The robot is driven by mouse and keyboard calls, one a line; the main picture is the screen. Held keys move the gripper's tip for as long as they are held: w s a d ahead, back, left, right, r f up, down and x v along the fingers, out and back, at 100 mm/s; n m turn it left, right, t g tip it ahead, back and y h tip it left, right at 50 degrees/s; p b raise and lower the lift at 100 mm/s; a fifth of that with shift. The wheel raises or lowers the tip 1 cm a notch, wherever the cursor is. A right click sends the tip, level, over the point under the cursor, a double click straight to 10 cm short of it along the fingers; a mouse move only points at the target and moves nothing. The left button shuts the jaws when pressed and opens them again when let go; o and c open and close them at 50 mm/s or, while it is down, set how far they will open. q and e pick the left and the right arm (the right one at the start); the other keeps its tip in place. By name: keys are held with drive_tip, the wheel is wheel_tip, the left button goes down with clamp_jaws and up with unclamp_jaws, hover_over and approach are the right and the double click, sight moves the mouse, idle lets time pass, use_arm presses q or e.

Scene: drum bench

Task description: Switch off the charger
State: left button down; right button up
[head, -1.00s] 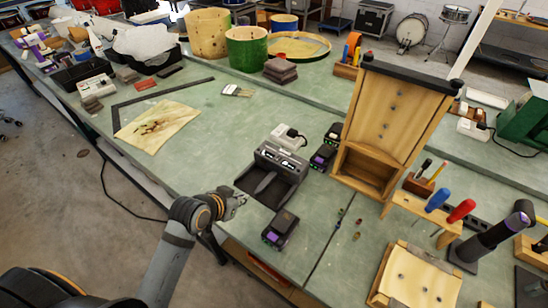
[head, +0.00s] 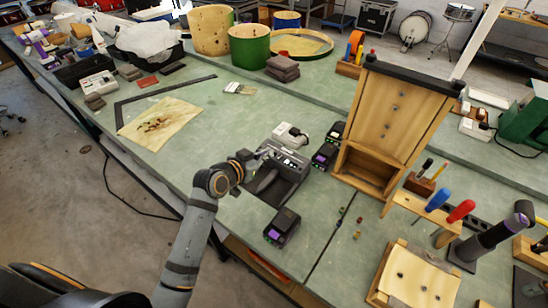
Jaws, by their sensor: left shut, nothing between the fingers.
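The charger (head: 285,182) is a dark grey dock on the green bench, near the bench's front edge at the middle of the head view. A white box (head: 290,134) with a dark plug on it sits just behind the charger. My left gripper (head: 264,153) is shut and empty, over the back left part of the charger. It hides some of the charger's left side. I cannot tell whether it touches the charger. The charger's switch is too small to make out. My right gripper is not in view.
A black battery (head: 282,228) stands in front of the charger, and two more (head: 324,156) stand to its right. A wooden cabinet (head: 390,125) rises farther right. A stained sheet (head: 160,124) lies left, with free bench between it and the charger.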

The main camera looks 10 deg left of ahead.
use_arm(q)
hover_over(280, 157)
drive_tip(key=s, duration=0.3)
wheel_tip(280, 157, down, 2)
drive_tip(key=f, duration=0.1)
drive_tip(key=a+f+p, duration=0.1)
drive_tip(key=shift+s+a+f, duration=0.1)
drive_tip(key=shift+f, duration=0.3)
drive_tip(key=shift+s+f, duration=0.15)
drive_tip(key=shift+f, duration=0.45)
